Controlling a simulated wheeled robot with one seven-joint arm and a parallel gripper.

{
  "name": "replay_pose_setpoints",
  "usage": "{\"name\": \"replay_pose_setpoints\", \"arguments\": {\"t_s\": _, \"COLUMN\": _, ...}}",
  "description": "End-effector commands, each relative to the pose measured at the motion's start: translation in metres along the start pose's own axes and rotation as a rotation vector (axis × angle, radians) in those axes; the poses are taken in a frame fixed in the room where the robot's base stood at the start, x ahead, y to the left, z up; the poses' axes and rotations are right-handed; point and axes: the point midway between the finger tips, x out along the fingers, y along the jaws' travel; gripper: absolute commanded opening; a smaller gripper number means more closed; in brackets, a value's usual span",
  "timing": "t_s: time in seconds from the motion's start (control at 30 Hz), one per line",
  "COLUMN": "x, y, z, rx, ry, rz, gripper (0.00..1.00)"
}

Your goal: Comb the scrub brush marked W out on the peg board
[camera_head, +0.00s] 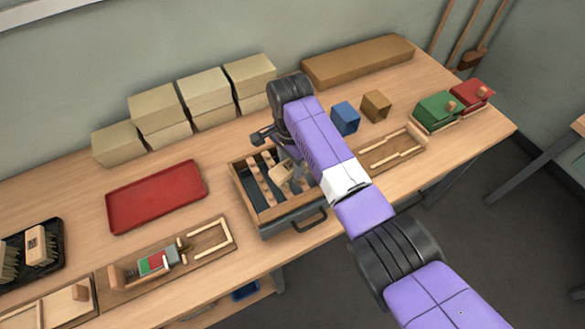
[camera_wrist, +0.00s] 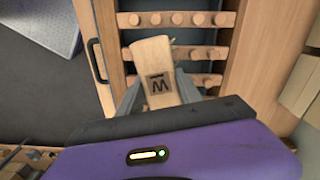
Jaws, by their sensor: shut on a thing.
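The scrub brush marked W (camera_wrist: 155,58) is a light wooden block with a dark W label, seen from above in the wrist view. My gripper (camera_wrist: 158,92) is shut on it. The brush is over the peg board (camera_wrist: 177,19), a drawer-like wooden tray with rows of round pegs on wooden bars. In the head view the peg board (camera_head: 266,200) stands mid-table and the brush (camera_head: 281,173) is partly hidden by my gripper (camera_head: 291,176). The bristles are hidden, so I cannot tell whether they touch the pegs.
A red tray (camera_head: 156,196) lies left of the peg board. A black tray (camera_head: 57,262) with other brushes is at far left. Stacked tan boxes (camera_head: 158,110) stand behind. Blue (camera_head: 345,118) and brown (camera_head: 376,105) boxes, and green (camera_head: 436,110) and red (camera_head: 473,95) boxes, stand to the right.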

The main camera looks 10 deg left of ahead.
Motion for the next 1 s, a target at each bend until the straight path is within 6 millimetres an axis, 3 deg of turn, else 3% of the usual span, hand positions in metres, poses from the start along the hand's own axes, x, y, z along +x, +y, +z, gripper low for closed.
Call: {"name": "replay_pose_setpoints", "arguments": {"t_s": 1.0, "x": 0.008, "y": -0.039, "z": -0.008, "rx": -0.001, "ry": -0.001, "rz": 0.002, "gripper": 0.09}}
